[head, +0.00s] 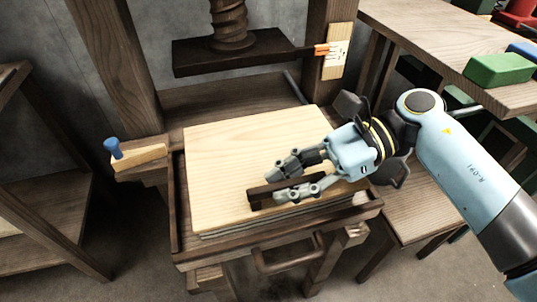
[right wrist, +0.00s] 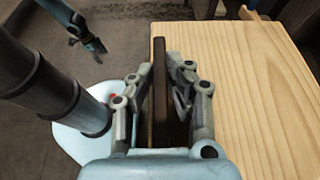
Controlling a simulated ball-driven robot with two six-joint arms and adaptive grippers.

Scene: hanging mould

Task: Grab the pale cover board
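The pale cover board (head: 225,165) lies flat on a grey layered stack in the press bed. It also fills the right of the right wrist view (right wrist: 265,90). A dark wooden bar (head: 262,195) stands on its near part as a handle. My right gripper (head: 277,186) is over the board with its fingers on either side of the bar. In the right wrist view the bar (right wrist: 160,85) runs between the fingers, which look apart rather than clamped. My left gripper (right wrist: 95,46) shows small at the upper left there, away from the board; its opening is unclear.
The dark wooden press bed (head: 178,225) surrounds the stack. A dark press plate (head: 200,58) hangs from a screw (head: 228,18) behind the board. A blue-knobbed wooden piece (head: 138,158) is at the left. A side table at the right holds a green block (head: 498,69).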

